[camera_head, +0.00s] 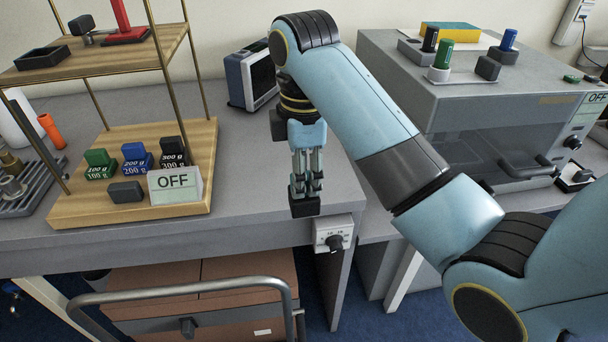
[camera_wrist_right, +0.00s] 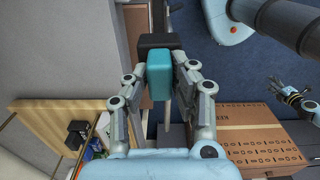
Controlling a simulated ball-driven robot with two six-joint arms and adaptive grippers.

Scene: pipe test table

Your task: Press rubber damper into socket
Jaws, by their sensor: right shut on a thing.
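My right gripper (camera_head: 305,188) points down at the front edge of the grey table and is shut on a dark block (camera_head: 305,206). In the right wrist view, the block's black end (camera_wrist_right: 158,42) shows beyond the fingertips, and a teal part (camera_wrist_right: 159,76) sits between the fingers. I take this block to be the rubber damper, though the views do not confirm it. I cannot make out a socket for it. What seems to be my left gripper (camera_wrist_right: 276,95) shows small in the right wrist view, over the blue floor. The head view does not show it.
A wooden rack (camera_head: 120,212) with weights and an OFF sign (camera_head: 175,185) stands left. A blue-grey device (camera_head: 251,77) stands behind my right gripper. A knob plate (camera_head: 333,235) is on the table front. A grey oven-like machine (camera_head: 500,100) stands right. A cart handle (camera_head: 180,291) is below.

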